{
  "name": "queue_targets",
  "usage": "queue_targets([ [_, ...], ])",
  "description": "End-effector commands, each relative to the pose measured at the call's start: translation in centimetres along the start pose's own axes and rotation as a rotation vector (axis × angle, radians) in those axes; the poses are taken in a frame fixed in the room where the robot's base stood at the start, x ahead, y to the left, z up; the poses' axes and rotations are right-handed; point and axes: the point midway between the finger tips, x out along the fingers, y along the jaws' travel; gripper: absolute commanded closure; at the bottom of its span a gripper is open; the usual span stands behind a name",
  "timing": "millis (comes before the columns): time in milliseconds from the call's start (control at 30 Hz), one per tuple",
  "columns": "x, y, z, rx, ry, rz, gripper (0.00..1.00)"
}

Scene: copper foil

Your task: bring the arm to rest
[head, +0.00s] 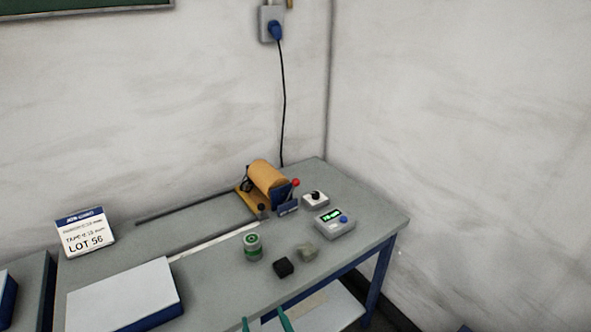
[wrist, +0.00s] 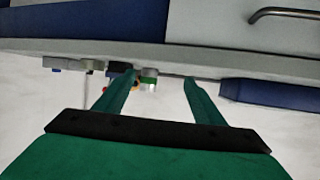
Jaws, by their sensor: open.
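My gripper (head: 264,320) shows only as two green fingertips at the bottom edge of the head view, in front of the table's near side. In the wrist view my gripper (wrist: 159,78) has its two green fingers spread apart with nothing held between them. The rest of the arm is out of the head view. The grey table (head: 215,286) lies beyond the fingers, and its edge crosses the wrist view, which looks upside down.
On the table are a copper-coloured roll (head: 266,176) on a stand, a green-banded can (head: 252,247), a black block (head: 283,267), a greyish lump (head: 307,251), a meter (head: 335,223), a white switch box (head: 315,200), a white-topped box (head: 122,292) and a lot sign (head: 84,233). Walls stand behind and right.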

Motion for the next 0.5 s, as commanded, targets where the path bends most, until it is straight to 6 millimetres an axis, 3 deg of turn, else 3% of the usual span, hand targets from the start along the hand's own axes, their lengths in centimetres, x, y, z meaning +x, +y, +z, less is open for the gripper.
queue_targets([
  [267, -3.9, 1.3, 5.9, 0.04, 0.008, 0.095, 0.37],
  [500, -9.4, 1.8, 10.8, 0.065, 0.035, 0.187, 0.37],
])
